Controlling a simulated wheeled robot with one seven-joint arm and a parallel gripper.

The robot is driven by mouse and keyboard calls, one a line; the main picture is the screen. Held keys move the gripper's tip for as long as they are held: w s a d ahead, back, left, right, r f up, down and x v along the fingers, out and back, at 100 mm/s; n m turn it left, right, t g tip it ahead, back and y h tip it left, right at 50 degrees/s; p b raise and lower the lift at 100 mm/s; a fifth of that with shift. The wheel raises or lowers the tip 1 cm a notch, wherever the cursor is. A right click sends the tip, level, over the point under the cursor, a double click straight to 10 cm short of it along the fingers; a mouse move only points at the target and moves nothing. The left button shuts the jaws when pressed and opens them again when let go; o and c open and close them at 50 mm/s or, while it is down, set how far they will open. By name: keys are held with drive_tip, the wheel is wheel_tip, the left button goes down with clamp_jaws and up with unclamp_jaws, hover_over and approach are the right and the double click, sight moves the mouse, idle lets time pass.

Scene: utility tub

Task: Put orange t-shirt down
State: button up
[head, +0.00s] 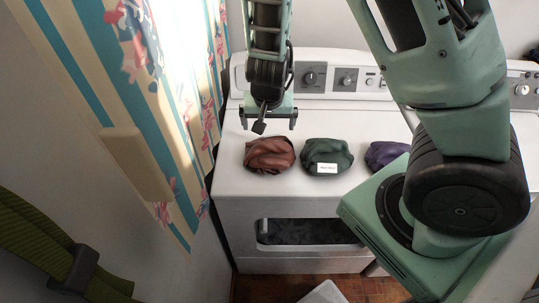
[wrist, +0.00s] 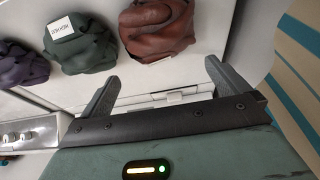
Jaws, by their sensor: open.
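A crumpled reddish-brown cloth bundle (head: 269,155), the closest to orange here, lies on the white machine's top at the left end of a row. It also shows in the wrist view (wrist: 157,32). My gripper (head: 268,121) is open and empty, just behind and above this bundle. In the wrist view my two fingers (wrist: 161,78) are spread wide, with the bundle beyond the tips and nothing between them.
A dark green bundle with a white label (head: 325,152) and a purple one (head: 384,153) lie to the right on the white machine (head: 226,182). Its knob panel (head: 328,78) stands behind. A striped curtain (head: 185,110) hangs at left. Free top surface surrounds the bundles.

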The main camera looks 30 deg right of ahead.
drive_tip(key=b, duration=0.2)
hover_over(269, 142)
drive_tip(key=s, duration=0.1)
drive_tip(key=f, duration=0.3)
drive_tip(key=a+f, duration=0.1)
drive_tip(key=f, duration=0.1)
drive_tip(key=shift+f, duration=0.1)
drive_tip(key=shift+x, duration=2.6)
drive_tip(key=shift+s, duration=0.1)
drive_tip(key=c, duration=1.3)
drive_tip(key=shift+o, duration=0.2)
